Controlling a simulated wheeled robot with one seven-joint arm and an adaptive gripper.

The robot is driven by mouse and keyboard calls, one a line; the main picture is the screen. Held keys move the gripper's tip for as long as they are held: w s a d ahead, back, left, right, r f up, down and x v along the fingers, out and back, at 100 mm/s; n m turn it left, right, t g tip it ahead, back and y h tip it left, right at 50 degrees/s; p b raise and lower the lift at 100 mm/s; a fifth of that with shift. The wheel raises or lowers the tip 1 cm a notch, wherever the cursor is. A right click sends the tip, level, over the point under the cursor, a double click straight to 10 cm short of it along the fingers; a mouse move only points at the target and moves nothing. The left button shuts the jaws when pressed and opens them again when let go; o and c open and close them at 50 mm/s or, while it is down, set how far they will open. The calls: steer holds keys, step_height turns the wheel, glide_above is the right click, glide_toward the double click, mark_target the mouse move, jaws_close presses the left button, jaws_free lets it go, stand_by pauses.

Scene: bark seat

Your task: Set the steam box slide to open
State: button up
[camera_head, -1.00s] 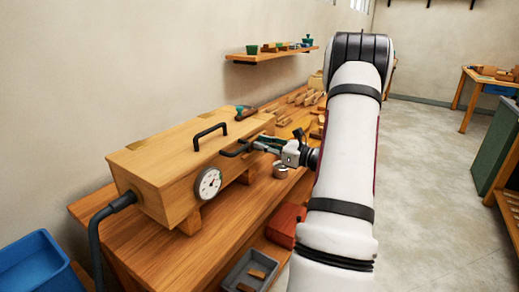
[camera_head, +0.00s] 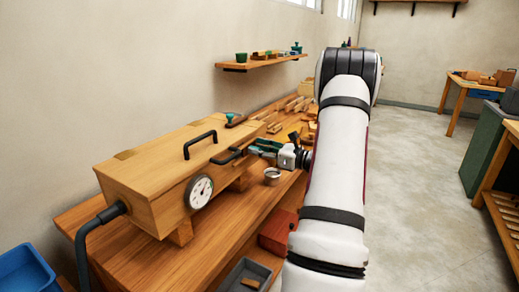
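The steam box (camera_head: 160,175) is a long wooden box on the workbench, with a round dial (camera_head: 199,192) on its near side. A black handle (camera_head: 200,144) stands on its lid. A second black handle (camera_head: 227,157), which looks like the slide's, sticks out from the upper long side near the far end. My gripper (camera_head: 256,150) is level with that handle, with its fingertips pointing left at its far end. The fingertips are small and overlap the handle in the picture. I cannot tell whether they are closed on it or only beside it. The slide panel itself is not clearly visible.
A metal cup (camera_head: 272,176) stands on the workbench (camera_head: 215,222) below my gripper. Wooden pieces lie farther back. A black hose (camera_head: 84,240) leaves the box's near end. A red box (camera_head: 277,232) and a grey tray (camera_head: 232,278) are below the front edge. Open floor lies right.

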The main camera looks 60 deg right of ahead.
steer(key=s+d, duration=0.1)
steer(key=s, duration=1)
steer(key=shift+s, duration=0.4)
